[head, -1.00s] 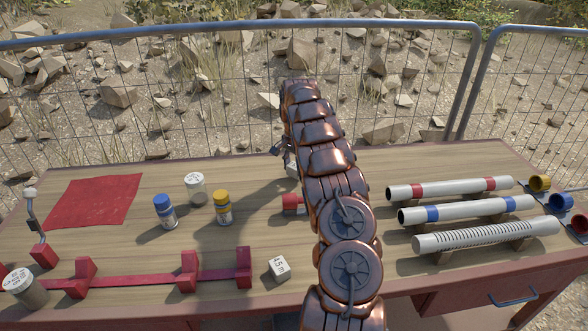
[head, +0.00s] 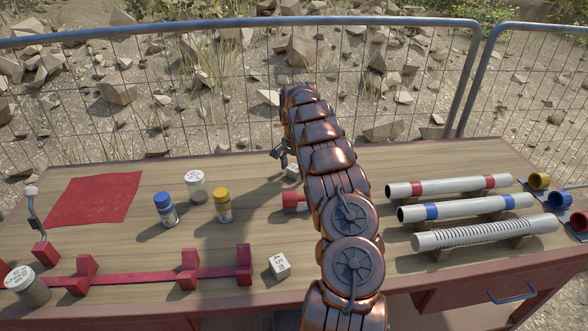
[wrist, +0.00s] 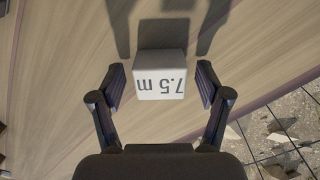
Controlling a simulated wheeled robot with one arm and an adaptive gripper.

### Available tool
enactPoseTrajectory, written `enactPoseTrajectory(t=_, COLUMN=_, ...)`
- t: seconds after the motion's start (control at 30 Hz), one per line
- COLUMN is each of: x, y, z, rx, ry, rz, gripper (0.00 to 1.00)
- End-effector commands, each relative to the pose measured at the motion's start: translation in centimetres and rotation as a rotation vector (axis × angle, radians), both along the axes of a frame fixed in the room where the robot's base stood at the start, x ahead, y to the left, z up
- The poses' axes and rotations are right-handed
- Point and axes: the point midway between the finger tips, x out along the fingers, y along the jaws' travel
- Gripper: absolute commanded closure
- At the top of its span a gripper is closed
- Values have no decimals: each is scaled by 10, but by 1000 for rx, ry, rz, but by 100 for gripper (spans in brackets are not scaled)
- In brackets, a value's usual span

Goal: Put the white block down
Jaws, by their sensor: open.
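A white block (wrist: 160,83) marked "7.5 m" sits between the fingers of my gripper (wrist: 160,85) in the wrist view, with a gap on each side. My gripper is open and does not touch it. The block appears to rest on the wooden table. In the head view the same block (head: 292,172) shows only partly beside my arm, near the table's back edge. One finger of my gripper shows there to its left; the rest is hidden behind my arm. A second white block (head: 278,266), marked "4.5 m", lies near the table's front.
A red block-like part (head: 294,202) is beside my arm. A blue-capped jar (head: 165,211), a yellow-capped jar (head: 222,206) and a white-lidded jar (head: 195,187) stand left. Pipes (head: 465,209) lie right. A wire fence (head: 230,100) stands behind the table (head: 200,250).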

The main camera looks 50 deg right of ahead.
Motion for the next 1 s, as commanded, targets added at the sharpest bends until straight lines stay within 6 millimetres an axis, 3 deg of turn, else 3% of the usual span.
enactPoseTrajectory(t=0.27, x=1, y=0, z=7, rx=-2, ry=-2, rz=2, gripper=24)
enactPoseTrajectory(t=0.7, x=2, y=0, z=78, rx=-2, ry=-3, rz=2, gripper=24)
enactPoseTrajectory(t=1.0, x=1, y=0, z=108, rx=-2, ry=-3, rz=1, gripper=24)
